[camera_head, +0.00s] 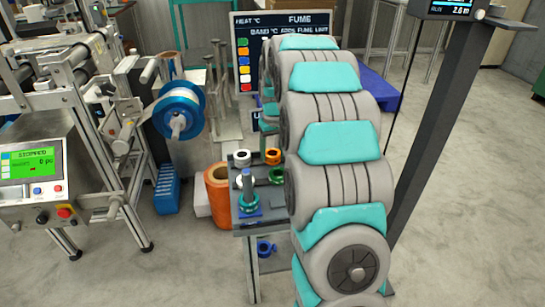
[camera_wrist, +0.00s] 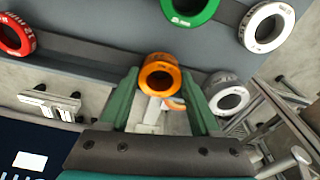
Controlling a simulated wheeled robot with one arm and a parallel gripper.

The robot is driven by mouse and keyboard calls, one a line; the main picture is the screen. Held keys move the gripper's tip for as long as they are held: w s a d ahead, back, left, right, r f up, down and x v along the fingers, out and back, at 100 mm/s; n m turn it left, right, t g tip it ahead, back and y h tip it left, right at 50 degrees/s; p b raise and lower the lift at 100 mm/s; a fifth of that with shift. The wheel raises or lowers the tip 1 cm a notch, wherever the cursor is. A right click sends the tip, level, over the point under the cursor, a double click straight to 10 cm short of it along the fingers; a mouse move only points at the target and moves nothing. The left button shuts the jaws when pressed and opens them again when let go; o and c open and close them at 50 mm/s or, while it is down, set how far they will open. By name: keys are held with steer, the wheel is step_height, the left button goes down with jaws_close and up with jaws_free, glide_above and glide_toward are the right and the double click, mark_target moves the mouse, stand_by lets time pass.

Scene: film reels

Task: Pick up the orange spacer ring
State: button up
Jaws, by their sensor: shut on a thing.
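The orange spacer ring (camera_wrist: 160,72) sits between the tips of my gripper (camera_wrist: 161,84) in the wrist view, and the green fingers are shut on it. Its hole faces the camera. In the head view the orange ring (camera_head: 273,157) shows at the back of the small grey table (camera_head: 237,222), partly beside my arm. My fingertips are hidden behind my arm there. I cannot tell whether the ring touches the tabletop.
A post with teal rings (camera_head: 248,195) stands at the table's front. A machine (camera_head: 45,165) stands left; open floor lies right.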

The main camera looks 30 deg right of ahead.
steer(key=c, duration=0.4)
